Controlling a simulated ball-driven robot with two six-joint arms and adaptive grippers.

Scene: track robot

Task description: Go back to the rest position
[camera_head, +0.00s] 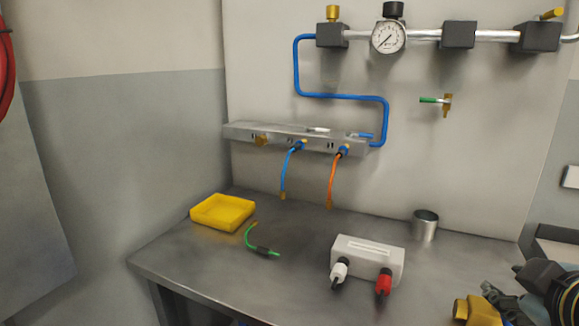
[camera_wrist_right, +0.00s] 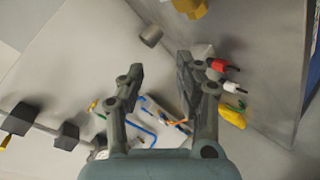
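My right gripper (camera_wrist_right: 160,76) is open, with its two dark fingers apart and nothing between them in the right wrist view. My left gripper is not in view.
The grey bench (camera_head: 300,285) holds a yellow tray (camera_head: 222,212), a green hose piece (camera_head: 262,250), a white box (camera_head: 368,258) with white and red connectors, and a metal cup (camera_head: 425,226). A manifold (camera_head: 305,138) with blue and orange hoses hangs on the wall behind.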

